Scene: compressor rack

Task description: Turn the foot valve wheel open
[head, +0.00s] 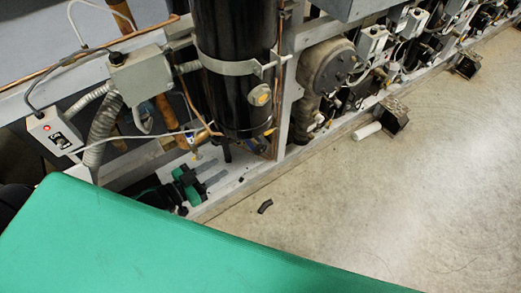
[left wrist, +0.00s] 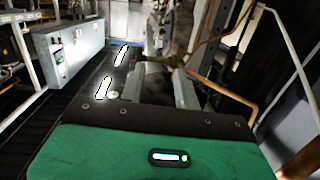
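The tall black cylinder (head: 232,65) stands in the rack in the head view. Near its foot is a small brass and yellow fitting (head: 197,155) on a thin pipe; I cannot clearly make out a wheel on it. My right gripper is in neither view.
A grey box with a red light (head: 54,132) and a junction box (head: 140,72) are left of the cylinder. Copper pipe (left wrist: 222,88) runs close to the gripper's right. A small dark piece (head: 265,206) lies on open floor (head: 400,190).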

